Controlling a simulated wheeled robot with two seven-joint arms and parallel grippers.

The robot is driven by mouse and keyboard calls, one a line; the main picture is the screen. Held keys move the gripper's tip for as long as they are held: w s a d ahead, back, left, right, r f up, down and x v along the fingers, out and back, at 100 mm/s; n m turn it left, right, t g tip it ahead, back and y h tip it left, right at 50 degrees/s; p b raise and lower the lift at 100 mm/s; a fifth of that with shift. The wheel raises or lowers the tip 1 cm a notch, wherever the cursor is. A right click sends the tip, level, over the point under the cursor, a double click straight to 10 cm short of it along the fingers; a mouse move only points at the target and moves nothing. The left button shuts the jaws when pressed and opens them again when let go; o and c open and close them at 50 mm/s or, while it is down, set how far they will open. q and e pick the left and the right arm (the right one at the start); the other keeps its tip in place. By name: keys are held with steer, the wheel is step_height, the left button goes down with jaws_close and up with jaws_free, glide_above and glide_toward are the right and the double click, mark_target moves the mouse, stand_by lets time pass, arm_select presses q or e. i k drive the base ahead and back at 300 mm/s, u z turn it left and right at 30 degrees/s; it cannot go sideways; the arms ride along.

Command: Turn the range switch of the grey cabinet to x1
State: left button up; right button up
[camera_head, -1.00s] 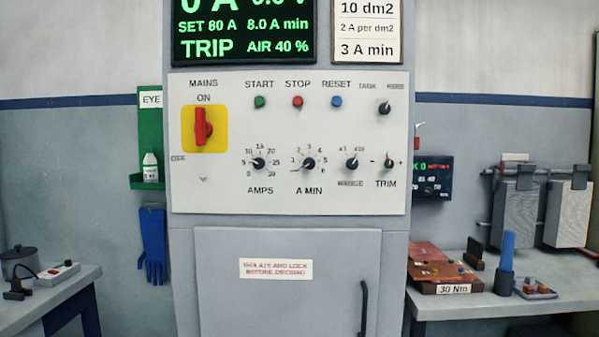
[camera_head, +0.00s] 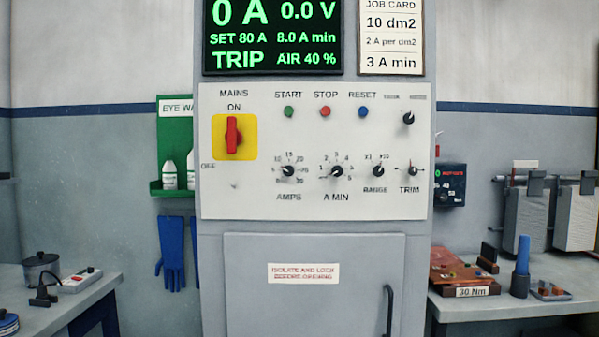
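The grey cabinet (camera_head: 214,270) stands upright in the middle of the view, with a white control panel (camera_head: 255,205) on its front. The range switch (camera_head: 378,171) is a small black knob at the lower right of the panel, above the word RANGE. The marks x1 and x10 sit at its upper left and upper right. Its pointer seems to lean up and right towards x10, but it is too small to be sure. Neither of my grippers is in view, and nothing touches the switch.
Close to the switch are the A MIN knob (camera_head: 337,171) and the TRIM knob (camera_head: 412,171). The red mains switch (camera_head: 233,135) points up to ON. The display (camera_head: 272,40) reads TRIP. Benches stand left (camera_head: 95,292) and right (camera_head: 470,309). The panel front is clear.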

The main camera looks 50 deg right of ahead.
mark_target(378, 171)
steer(key=z, duration=0.05)
steer(key=i, duration=0.9)
steer(key=z, duration=0.45)
